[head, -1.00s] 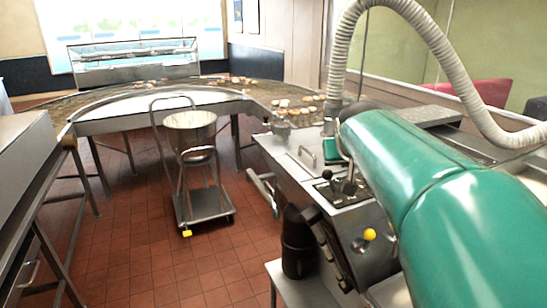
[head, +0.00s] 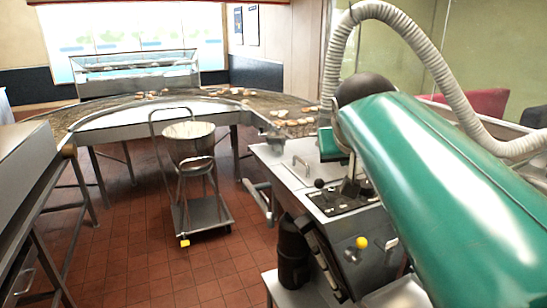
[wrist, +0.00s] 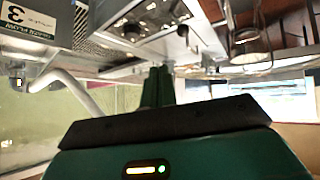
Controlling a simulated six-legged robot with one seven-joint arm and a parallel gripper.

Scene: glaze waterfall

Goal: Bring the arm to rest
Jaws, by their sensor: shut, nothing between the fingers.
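My gripper (wrist: 158,87) shows in the wrist view, its two green fingers together with nothing between them. It points into open space and touches nothing that I can see. The wrist picture is upside down, with the machine and floor along its top. In the head view my green arm reaches from the lower right toward the machine with the control panel (head: 343,196). A small green part of my arm shows beside its far end; I cannot make out the fingers there.
A wheeled cart with a metal pot (head: 190,142) stands on the red tile floor (head: 130,245). A curved conveyor (head: 60,118) carries several small items behind it. A ribbed hose (head: 415,38) arches close over my arm. Floor around the cart is clear.

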